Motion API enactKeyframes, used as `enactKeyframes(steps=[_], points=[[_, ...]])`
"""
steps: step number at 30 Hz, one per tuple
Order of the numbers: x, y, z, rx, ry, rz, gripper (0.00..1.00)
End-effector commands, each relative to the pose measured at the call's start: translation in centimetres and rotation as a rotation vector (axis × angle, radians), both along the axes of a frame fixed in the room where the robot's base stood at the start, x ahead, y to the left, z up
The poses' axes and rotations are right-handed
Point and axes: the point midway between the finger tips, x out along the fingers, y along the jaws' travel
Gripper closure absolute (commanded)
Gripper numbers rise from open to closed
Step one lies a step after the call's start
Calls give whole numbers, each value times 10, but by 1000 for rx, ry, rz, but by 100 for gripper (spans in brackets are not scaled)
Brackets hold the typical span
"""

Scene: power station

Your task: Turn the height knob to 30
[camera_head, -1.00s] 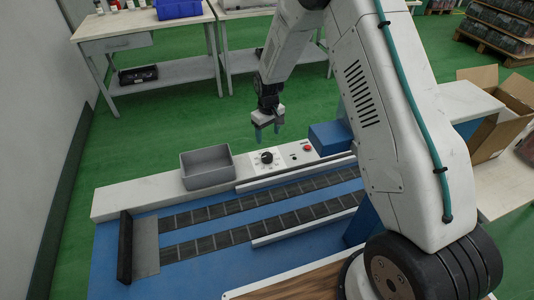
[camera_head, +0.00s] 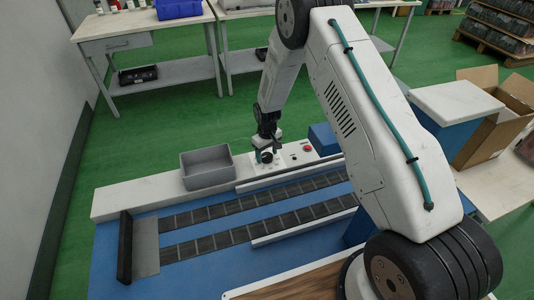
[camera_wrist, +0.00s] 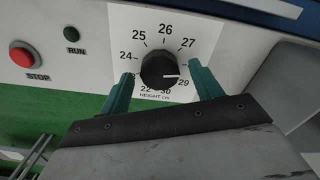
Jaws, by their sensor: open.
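The height knob (camera_wrist: 158,68) is a round black dial knob on a white plate, with numbers around it and "HEIGHT CM" below. Its white mark points right, between the hidden 28 position and 29, near 29. My gripper (camera_wrist: 161,77) is open, with one teal finger at each side of the knob and visible gaps between. The fingers cover the places of 23 and 28. In the head view my gripper (camera_head: 266,156) is down at the dial plate (camera_head: 254,159), and the knob is partly hidden there.
A red STOP button (camera_wrist: 22,54) and a green RUN button (camera_wrist: 70,33) sit left of the dial in the wrist view. A grey bin (camera_head: 207,169) stands beside the panel. Conveyor belts (camera_head: 250,207) run in front.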

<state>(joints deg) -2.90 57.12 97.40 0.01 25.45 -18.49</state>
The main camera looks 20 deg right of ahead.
Motion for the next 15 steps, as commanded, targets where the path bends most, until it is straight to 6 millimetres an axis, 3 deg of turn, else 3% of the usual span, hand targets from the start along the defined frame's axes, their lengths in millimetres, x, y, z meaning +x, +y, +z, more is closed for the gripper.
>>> enactKeyframes(steps=[2,7,15], points=[[0,0,0,0,0,0,35],[0,0,0,0,0,0,80],[0,0,0,0,0,-14,80]])
